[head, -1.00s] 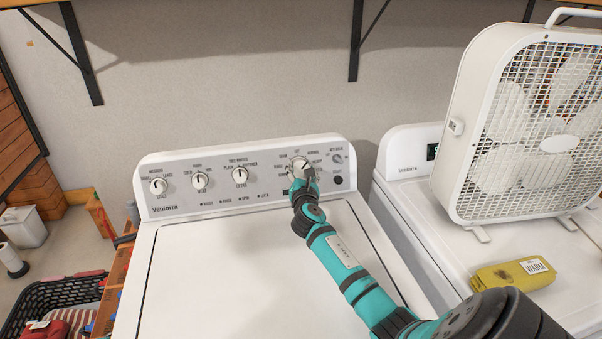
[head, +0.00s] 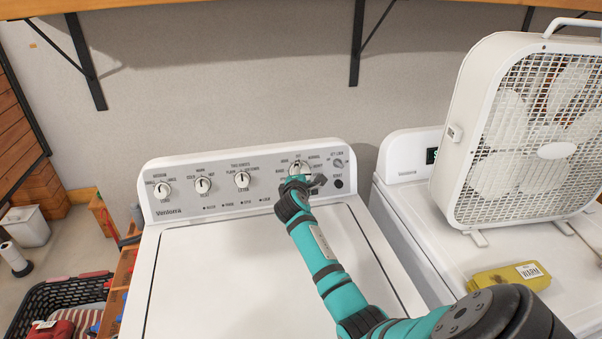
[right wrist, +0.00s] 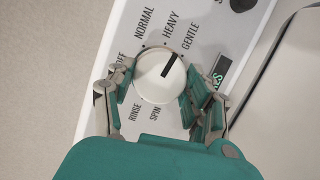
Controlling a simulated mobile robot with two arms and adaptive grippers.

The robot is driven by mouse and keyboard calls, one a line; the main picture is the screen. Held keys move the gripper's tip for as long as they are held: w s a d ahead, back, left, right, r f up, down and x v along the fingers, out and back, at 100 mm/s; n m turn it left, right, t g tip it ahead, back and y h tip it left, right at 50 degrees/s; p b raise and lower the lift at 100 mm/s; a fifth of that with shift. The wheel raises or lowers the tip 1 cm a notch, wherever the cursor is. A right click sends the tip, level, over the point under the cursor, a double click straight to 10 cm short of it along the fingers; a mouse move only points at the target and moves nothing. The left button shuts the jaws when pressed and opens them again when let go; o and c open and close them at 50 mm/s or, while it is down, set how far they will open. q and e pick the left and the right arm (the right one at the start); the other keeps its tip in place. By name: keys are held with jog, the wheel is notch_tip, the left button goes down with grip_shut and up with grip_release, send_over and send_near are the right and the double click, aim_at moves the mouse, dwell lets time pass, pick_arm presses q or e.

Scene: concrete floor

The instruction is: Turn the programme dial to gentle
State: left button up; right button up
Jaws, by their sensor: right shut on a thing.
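The programme dial (head: 299,167) is a round white knob at the right of the washer's grey control panel (head: 270,185). In the right wrist view the dial (right wrist: 157,80) shows a black pointer mark slanting up and right, toward the lower end of the word GENTLE (right wrist: 190,36), past HEAVY (right wrist: 170,25). Whether it sits exactly on the mark, I cannot tell. My right gripper (head: 299,181) is shut on the dial. In the wrist view its fingers (right wrist: 158,90) flank the knob on both sides. My left gripper is out of view.
Three similar knobs stand left on the panel, the nearest one (head: 242,179) well apart. A dark round button (head: 338,184) is close right of the dial. A dryer (head: 400,180) stands to the right, carrying a box fan (head: 530,120) and a yellow pack (head: 500,279).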

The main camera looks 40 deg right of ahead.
jog(key=shift+m+g+y+p, duration=0.45)
jog(key=shift+m+p, duration=0.45)
jog(key=shift+m, duration=1.2)
jog(key=o, duration=1.2)
jog(key=v, duration=1.2)
jog(key=shift+d+r, duration=0.1)
